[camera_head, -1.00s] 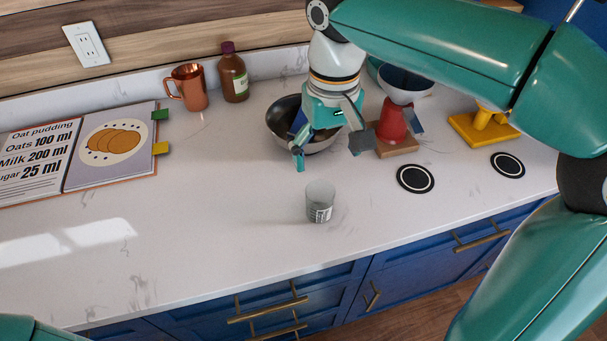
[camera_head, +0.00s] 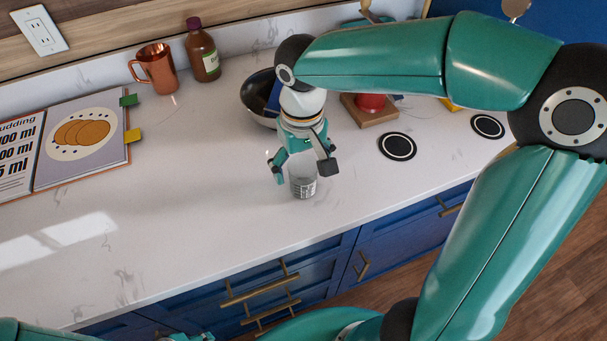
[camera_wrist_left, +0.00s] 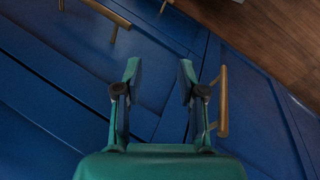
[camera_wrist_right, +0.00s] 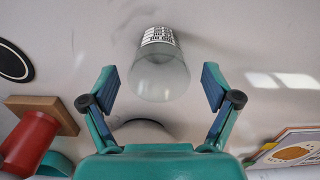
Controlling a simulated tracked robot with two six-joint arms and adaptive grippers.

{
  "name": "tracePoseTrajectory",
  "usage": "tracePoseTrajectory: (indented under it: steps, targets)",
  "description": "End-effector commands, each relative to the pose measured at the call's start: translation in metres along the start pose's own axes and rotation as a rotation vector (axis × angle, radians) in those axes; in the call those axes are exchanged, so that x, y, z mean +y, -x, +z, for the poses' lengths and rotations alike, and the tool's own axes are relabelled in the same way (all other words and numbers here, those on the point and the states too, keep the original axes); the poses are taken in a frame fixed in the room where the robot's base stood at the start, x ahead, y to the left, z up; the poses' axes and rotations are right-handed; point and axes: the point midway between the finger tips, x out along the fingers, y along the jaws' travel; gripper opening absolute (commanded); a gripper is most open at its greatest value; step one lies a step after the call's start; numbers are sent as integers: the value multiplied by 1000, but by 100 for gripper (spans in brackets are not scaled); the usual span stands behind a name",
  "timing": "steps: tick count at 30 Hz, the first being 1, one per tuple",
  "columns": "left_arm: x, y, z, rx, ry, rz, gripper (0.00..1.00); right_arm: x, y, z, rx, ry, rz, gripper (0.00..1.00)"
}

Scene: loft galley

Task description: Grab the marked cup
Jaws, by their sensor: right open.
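The marked cup (camera_head: 303,184) is a small clear cup with a printed label, standing on the white counter near its front edge. In the right wrist view the cup (camera_wrist_right: 160,72) lies ahead of and between the open fingers, with its label toward the top of the picture. My right gripper (camera_head: 305,172) is open and just above and around the cup in the head view, hiding its upper part. I see no finger touching it in the right wrist view (camera_wrist_right: 160,90). My left gripper (camera_wrist_left: 157,75) is open and empty in front of the blue cabinet fronts.
A dark bowl (camera_head: 254,100) stands behind my right gripper. A copper mug (camera_head: 158,68), a brown bottle (camera_head: 203,52) and an open recipe book (camera_head: 80,140) are at left. Round black coasters (camera_head: 397,146) and a red object on a wooden base (camera_head: 368,112) are at right. Counter left of the cup is clear.

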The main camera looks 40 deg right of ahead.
Motion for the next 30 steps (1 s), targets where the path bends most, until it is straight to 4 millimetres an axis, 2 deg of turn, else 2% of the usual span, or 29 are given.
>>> tracePoseTrajectory:
  steps: [9, 18, 20, 27, 30]
  targets:
    - [1, 4, 0, 0, 0, 0, 40, 1, -42, 0, -4, -1, 0, 88]
    - [1, 4, 0, 0, 0, 0, 40, 1, -47, -1, 0, 0, -1, 88]
    - [1, 4, 0, 0, 0, 0, 40, 1, -47, -1, 0, 0, -1, 80]
    - [1, 4, 0, 0, 0, 0, 40, 0, -47, -1, 0, 0, -1, 40]
    - [1, 4, 0, 0, 0, 0, 40, 0, -46, -1, 0, 1, -1, 26]
